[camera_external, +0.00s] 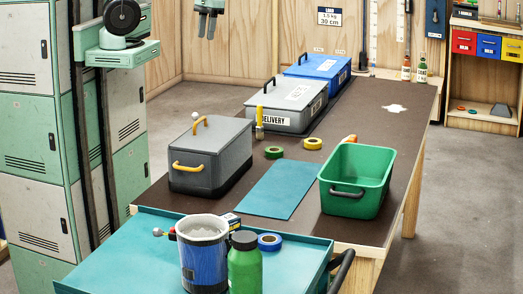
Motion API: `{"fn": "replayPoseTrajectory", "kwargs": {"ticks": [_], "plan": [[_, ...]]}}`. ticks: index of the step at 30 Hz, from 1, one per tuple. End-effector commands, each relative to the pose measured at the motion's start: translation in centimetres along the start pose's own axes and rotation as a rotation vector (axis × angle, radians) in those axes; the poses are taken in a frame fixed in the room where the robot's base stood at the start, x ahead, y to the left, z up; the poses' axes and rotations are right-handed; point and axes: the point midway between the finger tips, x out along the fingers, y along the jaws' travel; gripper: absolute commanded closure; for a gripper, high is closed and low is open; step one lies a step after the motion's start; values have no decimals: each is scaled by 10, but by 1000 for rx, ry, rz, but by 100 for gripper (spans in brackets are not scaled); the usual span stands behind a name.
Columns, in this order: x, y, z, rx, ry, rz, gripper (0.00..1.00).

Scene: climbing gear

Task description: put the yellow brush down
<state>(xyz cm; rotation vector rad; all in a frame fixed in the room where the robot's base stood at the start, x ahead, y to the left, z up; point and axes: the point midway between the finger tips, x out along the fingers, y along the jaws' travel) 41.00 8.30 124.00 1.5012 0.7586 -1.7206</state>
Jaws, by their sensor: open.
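My gripper (207,25) hangs at the top edge of the view, high above the table and in front of the wood wall. It is open, and I see nothing between its fingers. A slim yellow thing (259,124), likely the yellow brush, stands upright on the dark table (345,115), in front of the grey delivery box (284,122).
On the table are a grey toolbox (210,160), a blue box (318,66), a green bin (356,190), tape rolls (313,143) and a blue mat (279,190). A teal cart (125,262) in front holds a blue pot (203,262) and green bottle (244,270). The table's right side is mostly clear.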

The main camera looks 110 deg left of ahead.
Motion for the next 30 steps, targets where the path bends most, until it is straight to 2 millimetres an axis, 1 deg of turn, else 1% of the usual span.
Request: {"fn": "replayPoseTrajectory", "kwargs": {"ticks": [1,3,7,12,20,23,26,29,30], "plan": [[-9,0,10,76,50,-24,60],[-16,-2,19,159,104,-51,60],[-23,-4,29,259,167,-80,60],[-25,-5,32,299,191,-90,60],[-23,-5,31,296,190,-90,60],[-14,-5,30,295,189,-90,60],[4,-6,27,294,189,-89,60],[29,-6,24,292,187,-89,60],[41,-7,22,292,187,-88,60]]}}
